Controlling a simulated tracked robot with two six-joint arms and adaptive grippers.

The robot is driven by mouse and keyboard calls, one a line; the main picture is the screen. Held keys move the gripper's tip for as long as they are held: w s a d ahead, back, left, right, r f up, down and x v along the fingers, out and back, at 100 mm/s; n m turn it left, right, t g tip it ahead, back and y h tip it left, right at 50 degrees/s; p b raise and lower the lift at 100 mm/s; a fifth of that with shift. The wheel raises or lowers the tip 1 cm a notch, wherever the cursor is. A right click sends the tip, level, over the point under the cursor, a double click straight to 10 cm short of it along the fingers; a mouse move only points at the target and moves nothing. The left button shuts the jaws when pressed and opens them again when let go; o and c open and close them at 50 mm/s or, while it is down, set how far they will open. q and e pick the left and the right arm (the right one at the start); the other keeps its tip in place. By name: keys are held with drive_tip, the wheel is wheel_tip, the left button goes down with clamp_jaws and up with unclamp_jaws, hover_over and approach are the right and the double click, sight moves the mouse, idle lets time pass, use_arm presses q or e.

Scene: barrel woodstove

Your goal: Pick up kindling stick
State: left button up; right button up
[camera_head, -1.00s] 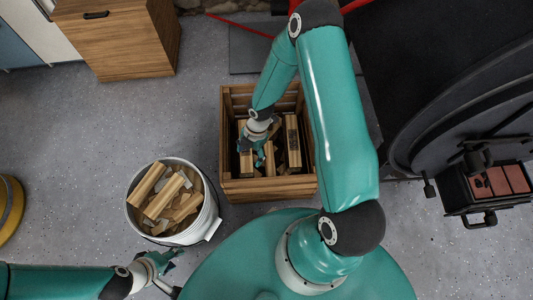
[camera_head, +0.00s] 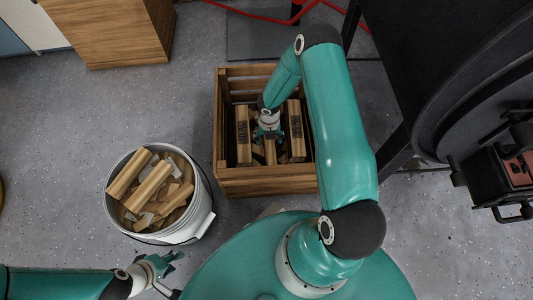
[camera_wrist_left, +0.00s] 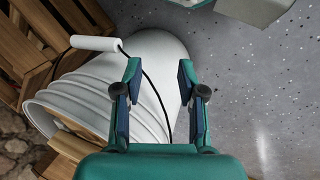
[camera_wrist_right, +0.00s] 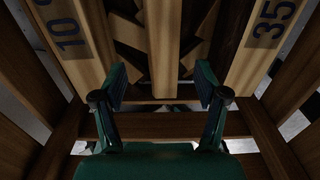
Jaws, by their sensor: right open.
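My right gripper (camera_head: 267,134) is open and points down inside the wooden crate (camera_head: 265,183). A narrow wooden stick (camera_head: 270,152) lies below it, between two thicker numbered pieces. In the right wrist view this stick (camera_wrist_right: 161,48) runs up the middle, between and beyond the open fingers (camera_wrist_right: 161,78); I see no contact. The thicker pieces, marked 10 (camera_wrist_right: 70,40) and 35 (camera_wrist_right: 262,35), flank it. My left gripper (camera_head: 172,264) is open and empty in front of the white bucket (camera_head: 183,232). The bucket's side also shows in the left wrist view (camera_wrist_left: 90,90).
The bucket holds several split wood pieces (camera_head: 149,187). The black stove (camera_head: 450,110) stands at the right, with its leg close to the crate. A wooden cabinet (camera_head: 115,30) is at the back left. Speckled grey floor (camera_head: 60,150) is open on the left.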

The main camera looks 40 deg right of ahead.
drive_tip(key=shift+f, duration=0.65)
drive_tip(key=f+b, duration=0.1)
drive_tip(key=f, duration=0.1)
drive_tip(key=s+f+b, duration=0.1)
drive_tip(key=f+b, duration=0.1)
drive_tip(key=shift+s+a, duration=0.1)
drive_tip(key=shift+a, duration=0.1)
drive_tip(key=shift+f, duration=0.55)
drive_tip(key=shift+c, duration=0.3)
drive_tip(key=c, duration=1.2)
drive_tip(key=shift+r, duration=0.1)
